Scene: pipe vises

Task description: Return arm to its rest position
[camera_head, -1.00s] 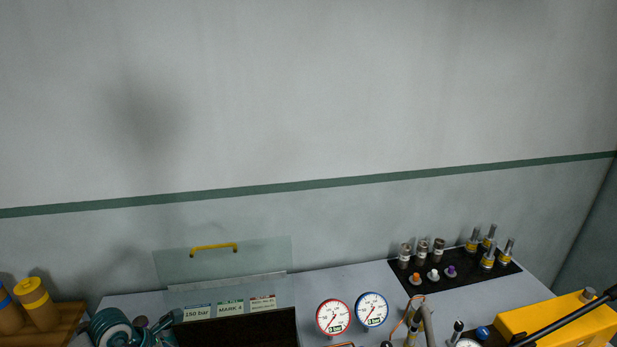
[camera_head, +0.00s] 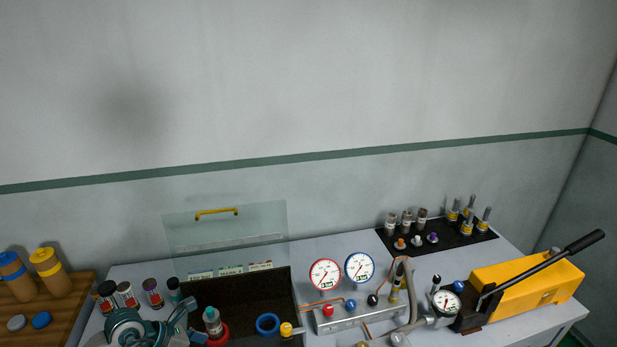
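My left arm (camera_head: 135,330) comes in at the bottom left, teal and grey, over the front left of the bench. Its gripper (camera_head: 193,320) points right, with its fingers spread and nothing seen between them. A teal-topped cylinder (camera_head: 212,318) stands in a red ring (camera_head: 217,334) just right of the fingers, apart from them as far as I can see. My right gripper is not in view.
A dark box with a raised clear lid (camera_head: 225,235) holds a blue ring (camera_head: 267,323). Right of it are two gauges (camera_head: 325,275), hoses and a yellow pump (camera_head: 525,287) with a long handle. Several small jars (camera_head: 152,293) stand by my arm. A wooden board (camera_head: 65,300) is at left.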

